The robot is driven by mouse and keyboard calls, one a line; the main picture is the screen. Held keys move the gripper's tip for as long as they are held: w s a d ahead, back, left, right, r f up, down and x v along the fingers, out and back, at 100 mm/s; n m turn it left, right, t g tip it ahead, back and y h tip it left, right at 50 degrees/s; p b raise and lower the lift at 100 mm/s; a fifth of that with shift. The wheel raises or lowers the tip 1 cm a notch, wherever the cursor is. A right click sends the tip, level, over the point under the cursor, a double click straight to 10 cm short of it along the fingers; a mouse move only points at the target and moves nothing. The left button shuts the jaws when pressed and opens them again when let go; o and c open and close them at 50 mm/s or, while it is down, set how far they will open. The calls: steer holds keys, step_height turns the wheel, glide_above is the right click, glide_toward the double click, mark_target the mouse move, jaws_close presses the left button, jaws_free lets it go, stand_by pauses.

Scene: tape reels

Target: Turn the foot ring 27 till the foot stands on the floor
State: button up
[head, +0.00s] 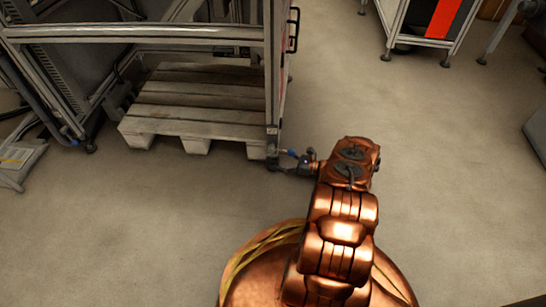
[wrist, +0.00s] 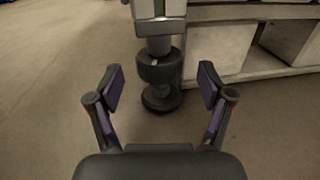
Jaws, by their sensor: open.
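The foot ring (wrist: 160,68) is a dark, thick collar on a grey post, in the middle of the wrist view. Below it is a round dark foot (wrist: 161,100) close to the floor; I cannot tell whether they touch. My gripper (wrist: 161,84) is open, with one purple-padded finger on each side of the picture and the ring ahead between them. Clear gaps show between pads and ring. In the head view my gripper (head: 291,162) is low beside the base of the frame's front right post (head: 272,85). The ring is too small to make out there.
A wooden pallet (head: 195,128) lies on the floor under the metal frame (head: 140,32), and its edge is close right of the post in the wrist view. A cabinet with a red panel (head: 442,18) stands at the back right. The floor between is clear.

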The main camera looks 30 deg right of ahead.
mark_target(274, 164)
steer(key=shift+b+x, duration=0.35)
steer(key=shift+x, duration=1.3)
steer(key=shift+c, duration=0.4)
steer(key=c, duration=1.1)
steer(key=shift+m+t+h, duration=0.3)
steer(key=shift+h, duration=0.1)
steer(key=shift+s+a+m+t+h+p, duration=0.1)
steer(key=shift+a+m+t+h+p, duration=0.05)
steer(key=shift+m+t+h+p, duration=0.7)
steer(key=m+t+h, duration=0.1)
steer(key=h, duration=0.1)
steer(key=m+h+b, duration=0.1)
steer(key=m+h, duration=0.1)
steer(key=h, duration=0.1)
steer(key=shift+a+m+t+h, duration=0.15)
steer(key=shift+m+t+h, duration=0.1)
steer(key=shift+t, duration=0.1)
steer(key=shift+a+m+h+b, duration=0.1)
steer(key=shift+m+h+b, duration=0.1)
steer(key=shift+m+h, duration=1.55)
steer(key=shift+m+h+b, duration=0.15)
steer(key=shift+m+h, duration=0.8)
steer(key=shift+h, duration=1.5)
steer(key=shift+m+g+h, duration=0.5)
steer(key=shift+m+h, duration=0.3)
steer(key=shift+h, duration=0.4)
